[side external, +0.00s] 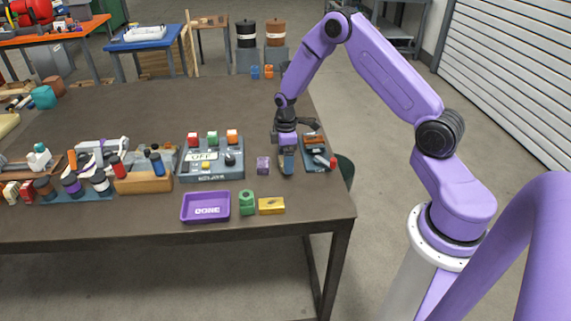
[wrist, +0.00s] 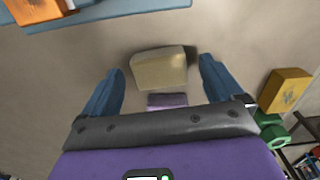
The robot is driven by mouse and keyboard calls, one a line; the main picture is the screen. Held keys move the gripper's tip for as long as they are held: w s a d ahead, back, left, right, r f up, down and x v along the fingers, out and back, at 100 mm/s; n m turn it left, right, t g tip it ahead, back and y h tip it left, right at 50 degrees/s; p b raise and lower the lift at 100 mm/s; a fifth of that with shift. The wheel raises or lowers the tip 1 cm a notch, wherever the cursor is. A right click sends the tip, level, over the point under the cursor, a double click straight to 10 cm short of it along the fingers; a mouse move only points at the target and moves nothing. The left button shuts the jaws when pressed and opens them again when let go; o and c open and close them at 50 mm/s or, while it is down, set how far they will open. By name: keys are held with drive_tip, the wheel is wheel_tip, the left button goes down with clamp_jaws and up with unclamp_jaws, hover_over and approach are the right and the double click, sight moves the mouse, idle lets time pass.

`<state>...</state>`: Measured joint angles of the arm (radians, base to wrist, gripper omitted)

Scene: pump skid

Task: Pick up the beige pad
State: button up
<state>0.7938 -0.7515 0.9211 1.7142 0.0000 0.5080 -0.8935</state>
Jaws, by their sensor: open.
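The beige pad (wrist: 160,70) shows in the wrist view as a small, thick block with a rounded edge on the dark tabletop. My gripper (wrist: 163,74) is open, with one blue finger to the left of the pad and one to the right. Visible gaps separate the fingers from the pad in this view. In the side view my gripper (side external: 287,166) points down low over the table, and its fingers largely hide the pad there. I cannot tell the exact height of the fingertips.
A purple cube (side external: 263,165) stands just left of my gripper. A blue tray (side external: 319,165) with parts lies to the right. A yellow block (side external: 271,205), green part (side external: 247,202) and purple tray (side external: 183,208) lie toward the front edge. A control box (side external: 211,173) stands further left.

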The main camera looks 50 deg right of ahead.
drive_tip(key=shift+f, duration=0.55)
drive_tip(key=c, duration=1.1)
drive_tip(key=shift+c, duration=0.2)
drive_tip(key=shift+r, duration=0.4)
wheel_tip(320, 180, up, 2)
drive_tip(key=shift+r, duration=0.1)
drive_tip(key=s+a+r, duration=0.3)
drive_tip(key=s+r, duration=0.7)
drive_tip(key=s, duration=0.3)
drive_tip(key=shift+s, duration=0.35)
